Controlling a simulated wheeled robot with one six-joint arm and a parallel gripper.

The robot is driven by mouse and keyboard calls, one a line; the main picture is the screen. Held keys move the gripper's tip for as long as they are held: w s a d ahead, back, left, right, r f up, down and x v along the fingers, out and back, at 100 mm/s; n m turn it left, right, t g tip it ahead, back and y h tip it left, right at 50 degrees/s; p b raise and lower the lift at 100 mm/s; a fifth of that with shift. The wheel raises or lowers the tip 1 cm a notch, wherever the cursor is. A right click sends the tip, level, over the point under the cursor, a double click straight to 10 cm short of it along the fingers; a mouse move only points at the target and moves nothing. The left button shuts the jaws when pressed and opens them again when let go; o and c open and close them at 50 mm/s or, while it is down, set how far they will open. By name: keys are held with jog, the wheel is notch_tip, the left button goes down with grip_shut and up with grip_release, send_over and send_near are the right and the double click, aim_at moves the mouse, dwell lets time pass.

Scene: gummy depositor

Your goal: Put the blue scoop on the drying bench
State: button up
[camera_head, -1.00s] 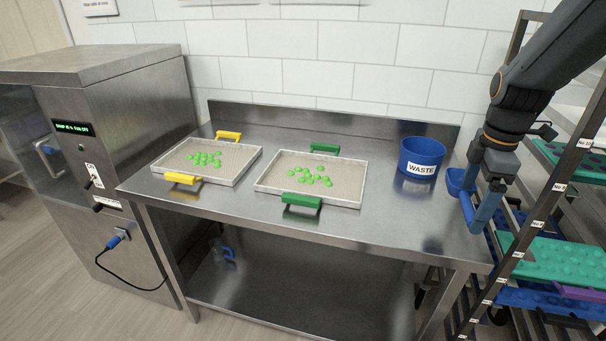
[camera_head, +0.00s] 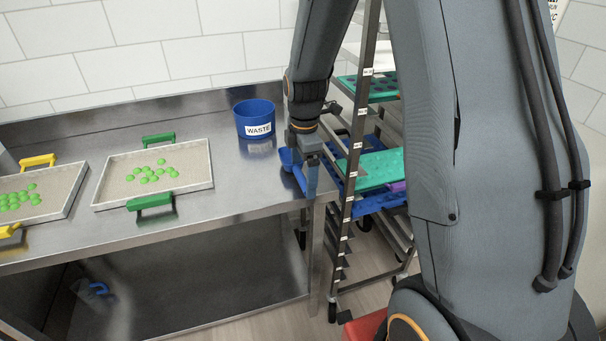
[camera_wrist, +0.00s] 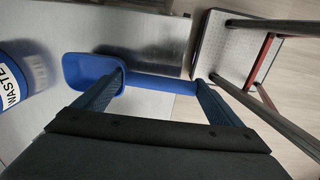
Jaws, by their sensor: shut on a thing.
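The blue scoop (camera_head: 288,158) is in my gripper (camera_head: 307,178), at the right end of the steel bench (camera_head: 240,188). In the wrist view the scoop's bowl (camera_wrist: 88,72) lies to the left and its handle runs right, between the two fingers of my gripper (camera_wrist: 160,83). Part of the handle is hidden by the fingers. The scoop appears to be over or just beside the bench's right edge; its height above the steel is hard to tell. No label shows whether this is the drying bench.
A blue WASTE bin (camera_head: 254,120) stands left of my gripper. Trays with green gummies, one with green handles (camera_head: 207,183) and one with yellow (camera_head: 40,160), stand further left. A rack (camera_head: 352,150) with coloured moulds stands close on the right. Bare steel lies between tray and bin.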

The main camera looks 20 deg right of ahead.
jog(key=shift+f, duration=0.6)
jog(key=o, duration=1.9)
jog(key=shift+c, duration=0.2)
notch_tip(320, 180, up, 11)
jog(key=b, duration=0.3)
jog(key=s+f+m, duration=0.3)
jog(key=s+m, duration=0.5)
jog(key=m, duration=0.1)
jog(key=s+a+f+m, duration=0.1)
jog(key=s+f+m, duration=0.2)
jog(key=s+m, duration=0.6)
jog(key=shift+a+f+t, duration=0.2)
jog(key=shift+f+t, duration=0.05)
jog(key=shift+t, duration=0.15)
jog(key=shift+w, duration=0.1)
